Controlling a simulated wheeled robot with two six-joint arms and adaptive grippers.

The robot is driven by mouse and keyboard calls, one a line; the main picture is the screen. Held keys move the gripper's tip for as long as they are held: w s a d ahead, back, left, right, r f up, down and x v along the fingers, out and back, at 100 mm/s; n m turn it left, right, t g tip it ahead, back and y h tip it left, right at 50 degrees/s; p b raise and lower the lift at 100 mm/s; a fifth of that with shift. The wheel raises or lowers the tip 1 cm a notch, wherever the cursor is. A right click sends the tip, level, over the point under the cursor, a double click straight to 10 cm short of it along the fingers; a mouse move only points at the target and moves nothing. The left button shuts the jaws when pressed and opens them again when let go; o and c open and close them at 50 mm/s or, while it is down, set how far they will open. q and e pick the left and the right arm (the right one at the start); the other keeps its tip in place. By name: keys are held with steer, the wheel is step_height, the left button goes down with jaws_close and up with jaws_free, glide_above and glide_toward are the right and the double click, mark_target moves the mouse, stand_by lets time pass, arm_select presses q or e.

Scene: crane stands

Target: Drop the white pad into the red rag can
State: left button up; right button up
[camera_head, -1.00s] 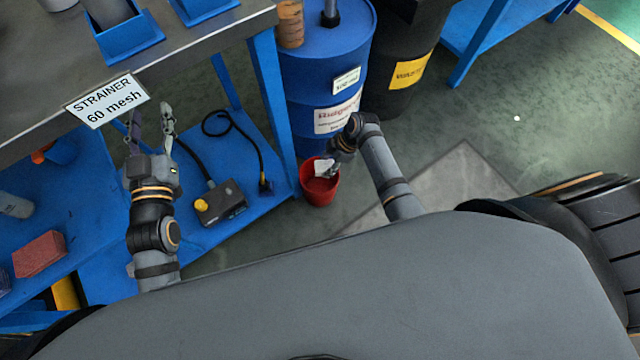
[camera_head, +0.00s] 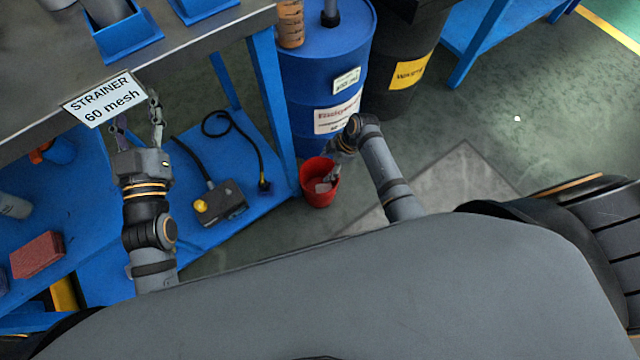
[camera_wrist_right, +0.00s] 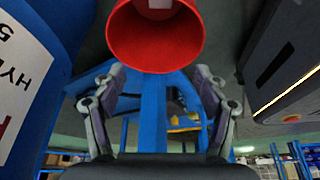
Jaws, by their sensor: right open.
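The red rag can (camera_head: 312,197) stands on the floor in front of the blue drum. The white pad (camera_head: 323,187) shows as a small pale patch inside the can; a pale patch of it (camera_wrist_right: 160,4) also shows inside the can (camera_wrist_right: 150,50) in the right wrist view. My right gripper (camera_head: 333,175) is over the can mouth. In the right wrist view its fingers (camera_wrist_right: 159,72) are apart with nothing between them.
The blue drum (camera_head: 308,80) stands right behind the can, with a black waste bin (camera_head: 400,95) beside it. The workbench (camera_head: 60,60) and its blue lower shelf (camera_head: 180,250) with a pedal box (camera_head: 222,203) lie to the left. Open floor (camera_head: 500,130) is at the right.

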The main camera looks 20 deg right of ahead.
steer(key=v, duration=1.2)
stand_by(0.4)
